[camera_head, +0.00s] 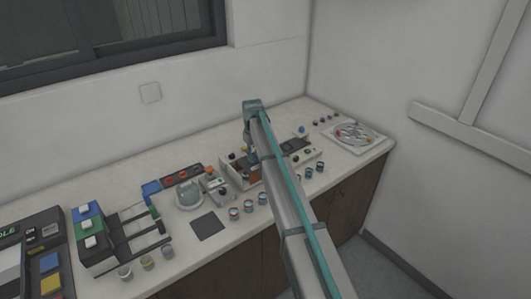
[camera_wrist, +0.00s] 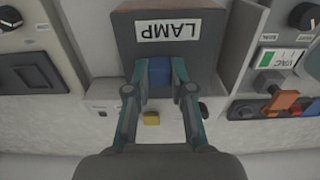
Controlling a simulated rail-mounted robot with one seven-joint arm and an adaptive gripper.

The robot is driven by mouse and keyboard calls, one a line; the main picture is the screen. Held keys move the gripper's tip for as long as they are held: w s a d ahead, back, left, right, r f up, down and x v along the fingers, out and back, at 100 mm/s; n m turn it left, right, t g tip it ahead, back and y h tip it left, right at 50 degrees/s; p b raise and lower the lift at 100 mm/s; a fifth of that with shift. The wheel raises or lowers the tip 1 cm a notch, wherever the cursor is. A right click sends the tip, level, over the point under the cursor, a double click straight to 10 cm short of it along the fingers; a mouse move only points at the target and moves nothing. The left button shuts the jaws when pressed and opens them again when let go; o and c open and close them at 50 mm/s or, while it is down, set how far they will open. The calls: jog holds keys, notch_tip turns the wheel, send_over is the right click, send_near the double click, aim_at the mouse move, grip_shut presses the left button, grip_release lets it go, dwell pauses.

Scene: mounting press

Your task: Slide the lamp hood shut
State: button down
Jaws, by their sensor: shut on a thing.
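The lamp hood (camera_wrist: 175,52) is a dark grey-brown box at the top middle of the wrist view. It bears a white label reading LAMP, upside down in this view. A blue handle (camera_wrist: 159,72) sticks out from its near side. My gripper (camera_wrist: 158,80) has its two teal fingers on either side of the blue handle and is shut on it. In the head view my arm reaches down to the bench and hides much of the hood. How far the hood stands open cannot be told.
A yellow button (camera_wrist: 151,118) sits on a pale panel below the handle. A panel marked VAC with orange and red parts (camera_wrist: 283,102) is at right, a dark rocker switch (camera_wrist: 30,75) at left. Several small cups (camera_head: 248,206) stand along the bench front.

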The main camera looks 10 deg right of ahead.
aim_at(247, 164)
jog(key=shift+s+a, duration=0.4)
jog(key=shift+a, duration=0.4)
jog(key=shift+s+a, duration=0.4)
jog(key=shift+a, duration=0.4)
jog(key=c, duration=1)
grip_release()
jog(key=shift+s+a, duration=0.1)
jog(key=shift+a, duration=0.05)
jog(key=shift+r, duration=0.25)
notch_tip(247, 164, up, 12)
jog(key=shift+f, duration=0.25)
